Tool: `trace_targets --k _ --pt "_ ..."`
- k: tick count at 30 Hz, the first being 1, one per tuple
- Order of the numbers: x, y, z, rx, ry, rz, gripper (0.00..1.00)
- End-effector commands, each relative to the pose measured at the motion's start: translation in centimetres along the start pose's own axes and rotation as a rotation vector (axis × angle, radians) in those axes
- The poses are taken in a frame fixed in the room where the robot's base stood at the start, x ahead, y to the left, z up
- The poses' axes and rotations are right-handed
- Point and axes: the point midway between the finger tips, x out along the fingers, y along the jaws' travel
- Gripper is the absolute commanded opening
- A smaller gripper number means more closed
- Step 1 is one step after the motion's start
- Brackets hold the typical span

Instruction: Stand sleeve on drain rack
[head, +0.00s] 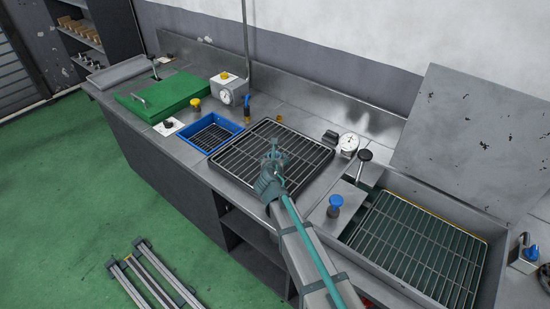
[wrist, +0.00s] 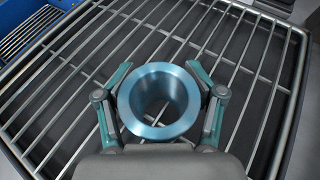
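The sleeve (wrist: 184,120) is a blue-grey metal ring with a wide flange and an open bore, seen from above in the wrist view. My gripper (wrist: 160,68) has a teal finger on each side of it, seemingly closed on the body under the flange. In the head view my gripper (head: 274,150) is over the drain rack (head: 236,160), a square dark tray with metal bars; the sleeve is hard to make out there. The rack's bars (wrist: 262,50) fill the wrist view behind the sleeve. The sleeve's lower end is hidden, so I cannot tell whether it touches the bars.
A blue basket (head: 213,133) is left of the rack. A gauge (head: 348,145) and a black-knobbed part (head: 364,156) stand to the right. A blue-knobbed post (head: 335,203) stands before an open basin (head: 410,245) with a grate. The rack's bars look otherwise clear.

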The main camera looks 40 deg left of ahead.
Motion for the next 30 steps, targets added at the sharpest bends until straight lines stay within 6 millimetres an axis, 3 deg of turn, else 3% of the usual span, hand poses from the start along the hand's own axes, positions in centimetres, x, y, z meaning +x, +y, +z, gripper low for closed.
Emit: trace_targets --k 17,23,30 --pt "-0.4 0.0 0.3 -0.001 0.000 0.000 0.80" --pt "-3.2 -0.1 0.1 0.000 -0.001 0.001 0.80" --pt "-8.0 -0.1 0.1 -0.001 -0.002 0.002 0.80"
